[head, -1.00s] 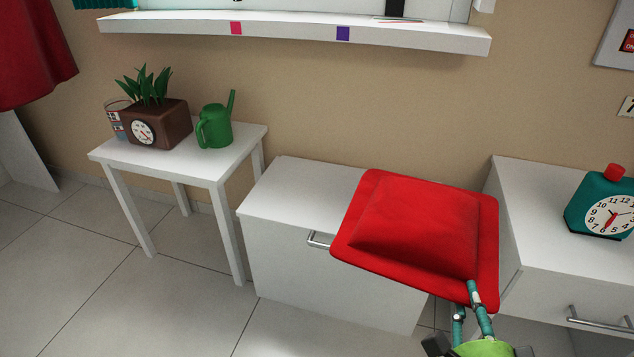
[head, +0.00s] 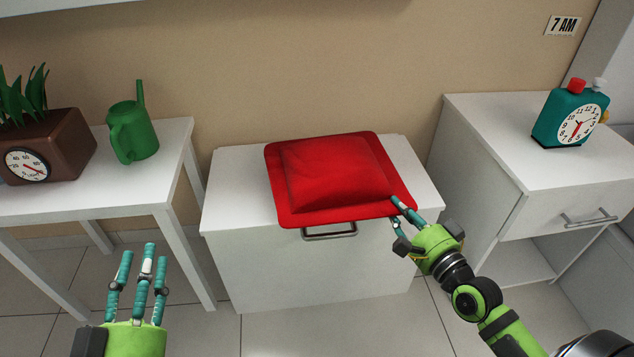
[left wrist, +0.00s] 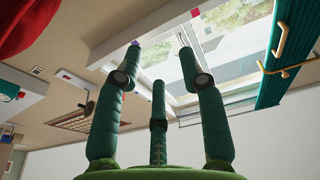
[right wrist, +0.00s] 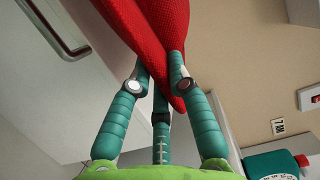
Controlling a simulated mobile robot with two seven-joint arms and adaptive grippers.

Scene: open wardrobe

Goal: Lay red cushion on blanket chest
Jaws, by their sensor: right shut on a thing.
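The red cushion (head: 338,172), square with a flat border, is over the top of the white blanket chest (head: 270,265). Whether it rests on the lid or hangs just above it I cannot tell. My right gripper (head: 402,212) is shut on the cushion's near right corner; the right wrist view shows the red fabric (right wrist: 165,45) between its fingers. My left gripper (head: 140,275) is at the lower left, apart from the chest, its fingers spread and empty, also in the left wrist view (left wrist: 160,75). The chest's front handle (head: 330,232) shows just below the cushion's front edge.
At left, a white table (head: 170,165) holds a green watering can (head: 133,130) and a brown planter (head: 55,145) with a dial. Bare lid shows on both sides of the cushion.

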